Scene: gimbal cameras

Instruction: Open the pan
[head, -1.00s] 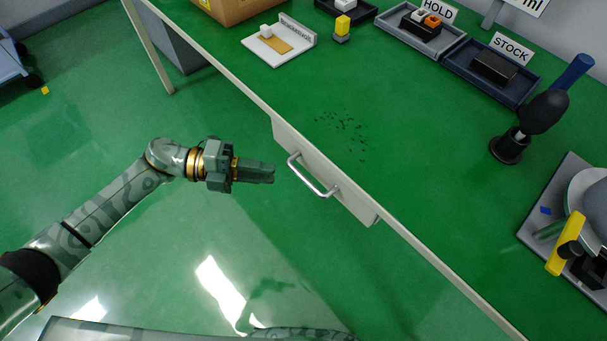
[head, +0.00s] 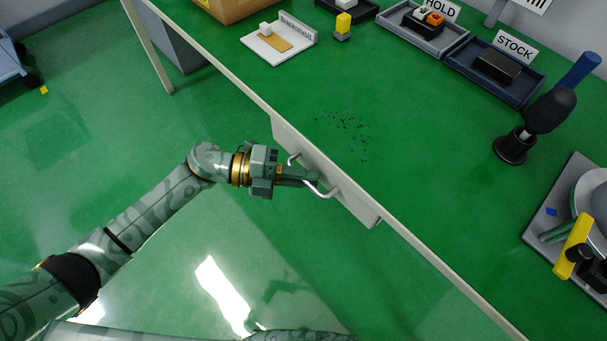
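A shallow white drawer front (head: 356,207), which may be the pan, sits under the front edge of the green table. It looks closed against the table edge. It carries a silver bar handle (head: 327,193). My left gripper (head: 308,178) reaches in from the left, with its fingers at the middle of the handle and covering part of the bar. Whether the fingers are closed on the bar or only around or beside it, I cannot tell. My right gripper is not in view.
Dark crumbs (head: 342,125) lie on the green table (head: 420,170) above the drawer. A black brush-like tool (head: 545,112) stands at the right, near a grey plate with a yellow-handled device (head: 573,245). Labelled trays (head: 455,85) line the back. Floor before the drawer is clear.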

